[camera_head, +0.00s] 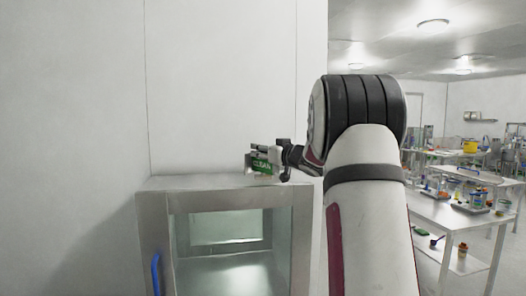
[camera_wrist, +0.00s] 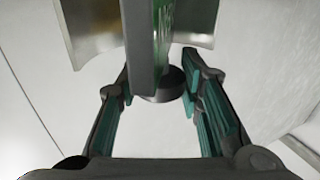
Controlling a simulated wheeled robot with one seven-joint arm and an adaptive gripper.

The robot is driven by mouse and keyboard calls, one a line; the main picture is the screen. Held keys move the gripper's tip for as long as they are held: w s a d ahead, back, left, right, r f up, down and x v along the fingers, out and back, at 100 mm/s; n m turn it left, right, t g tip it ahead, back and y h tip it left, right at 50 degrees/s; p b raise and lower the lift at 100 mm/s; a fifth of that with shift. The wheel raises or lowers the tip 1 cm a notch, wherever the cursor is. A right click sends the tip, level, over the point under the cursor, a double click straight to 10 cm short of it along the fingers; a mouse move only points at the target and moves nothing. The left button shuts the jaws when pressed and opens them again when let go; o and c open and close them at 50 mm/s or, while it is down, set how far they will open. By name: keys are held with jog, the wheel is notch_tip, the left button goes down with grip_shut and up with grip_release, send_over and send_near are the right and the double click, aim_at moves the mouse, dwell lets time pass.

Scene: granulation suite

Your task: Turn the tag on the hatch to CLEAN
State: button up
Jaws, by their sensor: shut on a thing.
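The tag (camera_head: 262,164) stands above the top of the steel hatch (camera_head: 228,199), with a green face and white lettering that seems to read CLEAN toward the head camera. In the wrist view the tag (camera_wrist: 146,45) shows nearly edge-on, grey with a green side, with a dark round knob (camera_wrist: 163,84) at its near end. My gripper (camera_head: 284,161) is at the tag's right side in the head view. The exact contact is hard to see.
The hatch has a glass window and a blue handle (camera_head: 156,272) at its left. Curved metal plates (camera_wrist: 92,28) flank the tag in the wrist view. A plain wall stands behind. Benches (camera_head: 455,217) with labware are at the right. My arm hides part of the middle right.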

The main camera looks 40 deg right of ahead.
jog(key=n+y, duration=0.1)
jog(key=y, duration=0.2)
jog(key=n+y, duration=0.2)
jog(key=shift+d+r+n+y, duration=0.1)
jog(key=shift+d+n+y, duration=0.05)
jog(key=shift+n+y, duration=0.2)
jog(key=n+y, duration=0.1)
jog(key=y, duration=0.1)
jog(key=n+g+y+b, duration=0.1)
jog(key=y, duration=0.1)
jog(key=shift+w+n, duration=0.15)
jog(key=shift+n, duration=0.1)
jog(key=n+g+y+b, duration=0.2)
jog(key=n+y+b, duration=0.1)
jog(key=y, duration=0.1)
jog(key=shift+g, duration=0.3)
jog(key=shift+a+r+n+g+y+b, duration=0.2)
jog(key=shift+n+g+y+b, duration=0.3)
jog(key=shift+y+b, duration=0.05)
jog(key=o, duration=1.2)
jog(key=shift+f, duration=0.15)
